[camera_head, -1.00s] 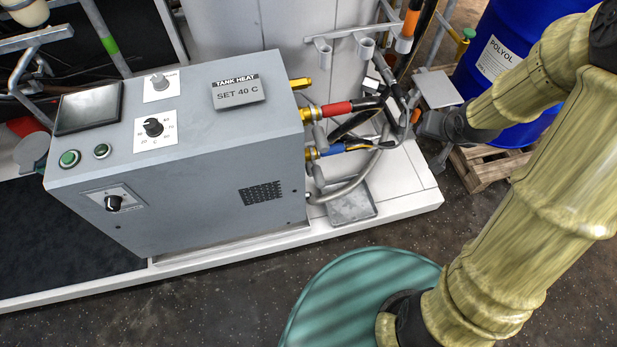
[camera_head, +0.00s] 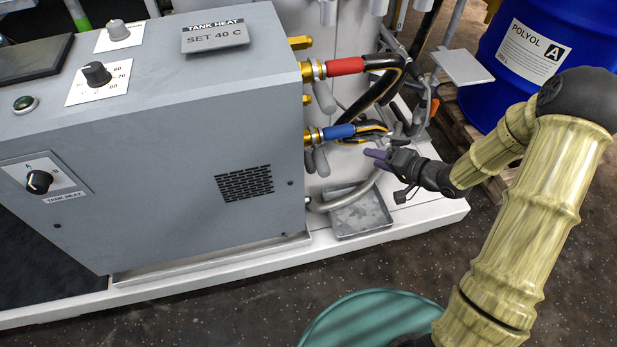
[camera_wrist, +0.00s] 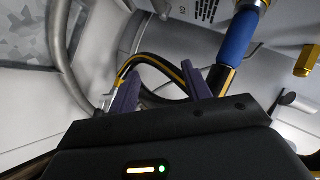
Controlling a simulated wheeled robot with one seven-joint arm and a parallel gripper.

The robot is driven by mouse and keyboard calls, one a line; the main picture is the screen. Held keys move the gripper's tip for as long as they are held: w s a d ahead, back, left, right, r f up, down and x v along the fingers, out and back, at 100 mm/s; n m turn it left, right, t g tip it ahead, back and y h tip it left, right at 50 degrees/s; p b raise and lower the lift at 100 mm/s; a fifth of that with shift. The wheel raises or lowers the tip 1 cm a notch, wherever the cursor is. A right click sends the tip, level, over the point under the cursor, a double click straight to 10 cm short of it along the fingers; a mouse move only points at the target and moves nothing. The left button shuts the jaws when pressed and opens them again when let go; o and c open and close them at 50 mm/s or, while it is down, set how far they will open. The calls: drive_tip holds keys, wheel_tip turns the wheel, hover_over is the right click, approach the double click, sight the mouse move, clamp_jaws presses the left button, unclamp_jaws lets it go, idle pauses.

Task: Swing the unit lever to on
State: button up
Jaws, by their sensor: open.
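The grey heating unit (camera_head: 190,150) stands on the left in the head view. Its right side carries a red hose fitting (camera_head: 345,66) above a blue one (camera_head: 338,132). Grey handles show beside them, an upper one (camera_head: 324,97) and a lower one (camera_head: 321,162); I cannot tell which is the unit lever or how it is set. My gripper (camera_head: 377,159) is open, right of the lower handle and apart from it. In the wrist view my purple fingers (camera_wrist: 163,92) are spread with a black and yellow hose (camera_wrist: 150,62) beyond them. The blue fitting (camera_wrist: 238,40) is at upper right.
Hoses hang close around my gripper. A grey tray (camera_head: 358,212) lies below on the white platform (camera_head: 425,220). A blue drum (camera_head: 510,85) stands on a pallet at the back right. A teal round top (camera_head: 365,315) is at the front.

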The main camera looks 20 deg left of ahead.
sight(308, 164)
wheel_tip(308, 164, down, 8)
drive_tip(key=s+a+g+y+b, duration=0.2)
drive_tip(key=y+b, duration=0.2)
drive_tip(key=b, duration=0.2)
drive_tip(key=shift+s+a+f+m+b, duration=0.15)
drive_tip(key=shift+s+a+m+b, duration=0.15)
drive_tip(key=shift+s+a+m, duration=0.1)
drive_tip(key=b+x, duration=0.8)
drive_tip(key=x, duration=0.8)
drive_tip(key=shift+a+b, duration=0.3)
drive_tip(key=shift+b, duration=0.1)
drive_tip(key=shift+w+a, duration=0.15)
drive_tip(key=shift+a, duration=0.2)
